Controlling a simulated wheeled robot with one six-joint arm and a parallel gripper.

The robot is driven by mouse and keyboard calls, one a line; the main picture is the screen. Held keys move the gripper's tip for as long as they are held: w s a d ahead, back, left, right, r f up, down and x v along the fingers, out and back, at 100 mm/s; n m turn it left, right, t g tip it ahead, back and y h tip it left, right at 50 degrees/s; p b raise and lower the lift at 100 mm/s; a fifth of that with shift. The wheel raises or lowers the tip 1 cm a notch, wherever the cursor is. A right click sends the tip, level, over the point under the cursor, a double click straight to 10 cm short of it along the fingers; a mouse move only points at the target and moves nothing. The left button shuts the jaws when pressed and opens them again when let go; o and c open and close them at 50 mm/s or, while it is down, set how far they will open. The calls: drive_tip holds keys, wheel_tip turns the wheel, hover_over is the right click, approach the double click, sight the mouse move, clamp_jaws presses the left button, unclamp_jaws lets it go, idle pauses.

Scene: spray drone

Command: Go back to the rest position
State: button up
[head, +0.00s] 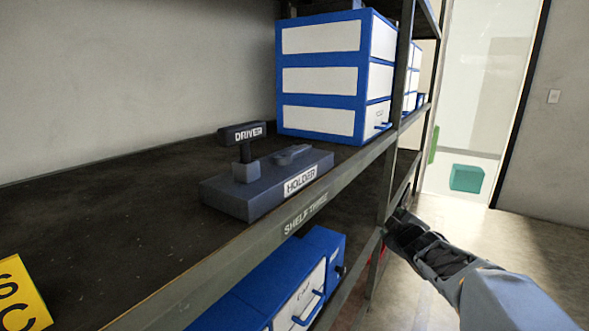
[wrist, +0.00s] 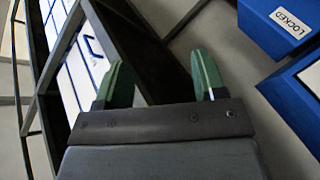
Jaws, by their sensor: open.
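My gripper (wrist: 162,76) is open in the wrist view, its two green fingers apart with nothing between them. In the head view my gripper (head: 398,222) is dark and small at the end of my arm, at the lower right, close to the shelf's upright post. The finger tips are hard to make out there. My arm reaches in from the lower right corner.
A shelf (head: 130,190) carries a dark holder (head: 240,200) with a driver (head: 243,134) standing in it, and a blue drawer unit (head: 322,75). Blue drawers (head: 290,290) sit below. A blue box marked LOCKED (wrist: 280,25) shows in the wrist view. Floor at right is open.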

drive_tip(key=s+a+r+m+g+p, duration=0.1)
drive_tip(key=s+a+m+g+p, duration=0.2)
drive_tip(key=s, duration=0.5)
drive_tip(key=s+a+r+m+g+p, duration=0.2)
drive_tip(key=s+p, duration=0.4)
drive_tip(key=s, duration=0.3)
drive_tip(key=s+a+r+m+g+y+p, duration=0.1)
drive_tip(key=s+a+r+m+g+p, duration=0.1)
drive_tip(key=s+a+m+g+p, duration=0.3)
drive_tip(key=s+g, duration=0.1)
drive_tip(key=s, duration=0.2)
drive_tip(key=shift+s, duration=0.2)
drive_tip(key=shift+r, duration=0.1)
